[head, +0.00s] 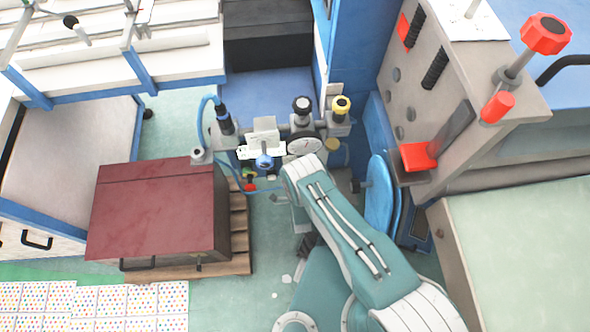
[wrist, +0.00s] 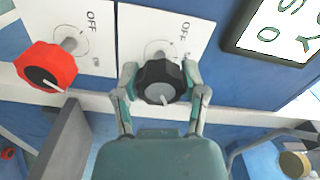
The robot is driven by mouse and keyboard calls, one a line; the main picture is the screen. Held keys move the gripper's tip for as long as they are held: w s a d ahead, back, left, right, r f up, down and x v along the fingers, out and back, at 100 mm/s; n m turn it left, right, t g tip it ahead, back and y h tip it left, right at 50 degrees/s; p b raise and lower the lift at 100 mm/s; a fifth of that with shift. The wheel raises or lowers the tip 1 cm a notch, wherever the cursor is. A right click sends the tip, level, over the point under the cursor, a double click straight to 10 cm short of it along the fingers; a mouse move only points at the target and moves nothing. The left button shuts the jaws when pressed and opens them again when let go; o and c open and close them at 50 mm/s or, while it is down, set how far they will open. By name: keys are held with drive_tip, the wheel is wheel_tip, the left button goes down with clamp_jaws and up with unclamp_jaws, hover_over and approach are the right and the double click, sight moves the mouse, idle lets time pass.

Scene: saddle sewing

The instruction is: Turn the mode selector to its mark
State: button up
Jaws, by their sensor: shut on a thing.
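In the wrist view, a black ribbed knob (wrist: 161,82), which looks like the mode selector, sits on a white plate (wrist: 196,36). A short white line on its face points down and slightly right in the picture. The plate has a printed ring around the knob and the word OFF to its upper right; other marks are partly hidden. My gripper (wrist: 160,72) is shut on the knob, with one finger on each side. In the head view my arm reaches toward the machines, but the fingers and this knob cannot be made out.
A red knob (wrist: 47,67) on its own OFF plate stands left of the black knob. A dark-framed sign (wrist: 280,30) is at upper right. In the head view, a dark red box (head: 150,210) on a pallet stands left of my arm.

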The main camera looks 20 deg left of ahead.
drive_tip(key=shift+d+f, duration=0.15)
drive_tip(key=shift+f, duration=0.05)
drive_tip(key=o, duration=1.2)
drive_tip(key=shift+c, duration=0.2)
drive_tip(key=shift+r, duration=0.1)
drive_tip(key=v, duration=1.1)
drive_tip(key=shift+s, duration=0.4)
drive_tip(key=shift+d, duration=0.1)
